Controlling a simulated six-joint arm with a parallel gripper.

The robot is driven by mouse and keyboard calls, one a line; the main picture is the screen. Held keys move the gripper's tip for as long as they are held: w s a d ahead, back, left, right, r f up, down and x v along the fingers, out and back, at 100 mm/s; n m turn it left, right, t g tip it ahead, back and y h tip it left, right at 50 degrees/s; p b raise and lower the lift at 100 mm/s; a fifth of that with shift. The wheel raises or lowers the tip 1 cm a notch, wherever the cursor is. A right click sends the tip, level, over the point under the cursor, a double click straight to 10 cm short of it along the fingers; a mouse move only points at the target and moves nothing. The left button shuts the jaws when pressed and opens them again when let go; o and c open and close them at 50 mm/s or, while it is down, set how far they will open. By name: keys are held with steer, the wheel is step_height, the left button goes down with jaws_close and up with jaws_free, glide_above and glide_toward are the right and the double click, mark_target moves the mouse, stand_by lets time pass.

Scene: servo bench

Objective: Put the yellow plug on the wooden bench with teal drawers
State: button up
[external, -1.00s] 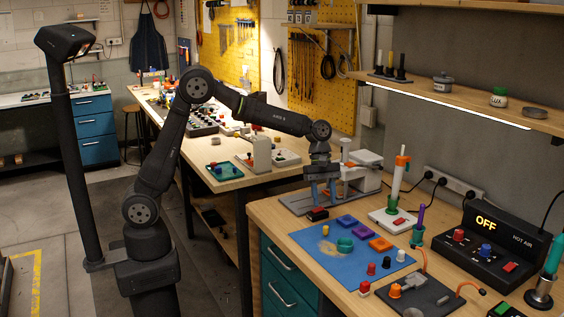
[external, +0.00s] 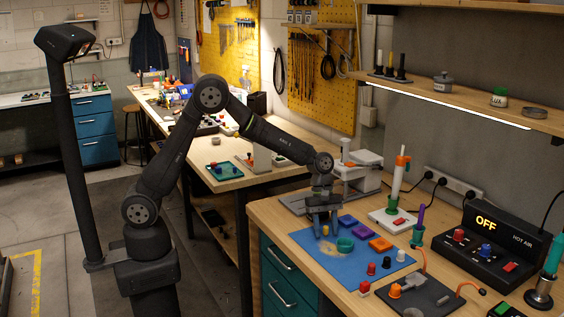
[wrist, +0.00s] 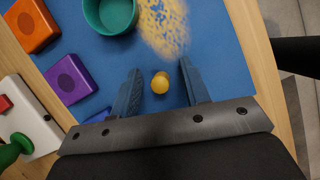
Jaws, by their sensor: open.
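The yellow plug (wrist: 160,83) stands on the blue mat (wrist: 205,20), between the two fingers of my gripper (wrist: 160,88) in the wrist view. The fingers are apart, with a gap on each side of the plug. In the external view my gripper (external: 323,228) points down over the mat, and the small yellow plug (external: 325,230) shows between its fingers. The mat lies on the wooden bench with teal drawers (external: 258,210), whose bare wood also shows in the wrist view (wrist: 250,40).
On the mat are a teal bowl (wrist: 108,14), a purple block (wrist: 70,80), an orange block (wrist: 32,22) and scattered yellow grains (wrist: 163,25). A red plug (external: 371,268) and other plugs stand nearby. The hot air station (external: 490,246) is at right. Bare wood lies along the bench's left edge.

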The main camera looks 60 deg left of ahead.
jaws_close()
steer(key=shift+r, duration=0.1)
